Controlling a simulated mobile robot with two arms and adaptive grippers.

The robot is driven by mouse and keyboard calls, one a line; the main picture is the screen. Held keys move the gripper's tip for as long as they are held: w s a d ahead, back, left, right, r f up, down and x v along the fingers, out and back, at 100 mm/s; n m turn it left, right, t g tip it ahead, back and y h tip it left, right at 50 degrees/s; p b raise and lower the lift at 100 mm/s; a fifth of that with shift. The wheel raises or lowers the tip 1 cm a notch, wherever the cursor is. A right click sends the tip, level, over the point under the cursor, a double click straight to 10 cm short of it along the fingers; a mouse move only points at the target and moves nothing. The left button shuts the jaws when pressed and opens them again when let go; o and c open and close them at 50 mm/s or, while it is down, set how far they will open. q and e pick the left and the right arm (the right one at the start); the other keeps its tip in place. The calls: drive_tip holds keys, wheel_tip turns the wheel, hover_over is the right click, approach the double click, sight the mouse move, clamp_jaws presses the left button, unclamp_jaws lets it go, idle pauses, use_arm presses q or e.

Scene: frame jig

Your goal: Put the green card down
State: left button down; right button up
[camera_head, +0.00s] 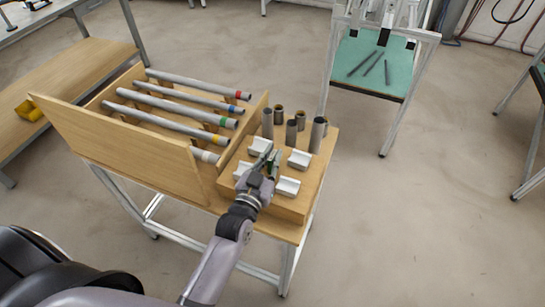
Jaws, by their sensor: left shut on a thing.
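My left gripper (267,161) reaches in over the wooden block at the right end of the table and points away from me. It is shut on a small dark green piece, which I take to be the green card (271,170). Only a sliver of the card shows between the fingers; the rest is hidden by the gripper. The gripper is among the white holders on the block, but I cannot tell whether the card touches the block. My right gripper is not in view.
White holders (299,159) and several upright metal tubes (317,136) crowd the wooden block (318,165). Left of it, a wooden rack (120,150) holds long tubes with coloured bands. A green-topped stand (370,82) with dark rods is at the back right. Floor is clear at right.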

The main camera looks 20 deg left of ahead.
use_arm(q)
drive_tip(key=shift+s+f, duration=0.1)
drive_tip(key=shift+s, duration=0.1)
drive_tip(key=c, duration=1.7)
unclamp_jaws()
drive_tip(key=shift+o, duration=0.2)
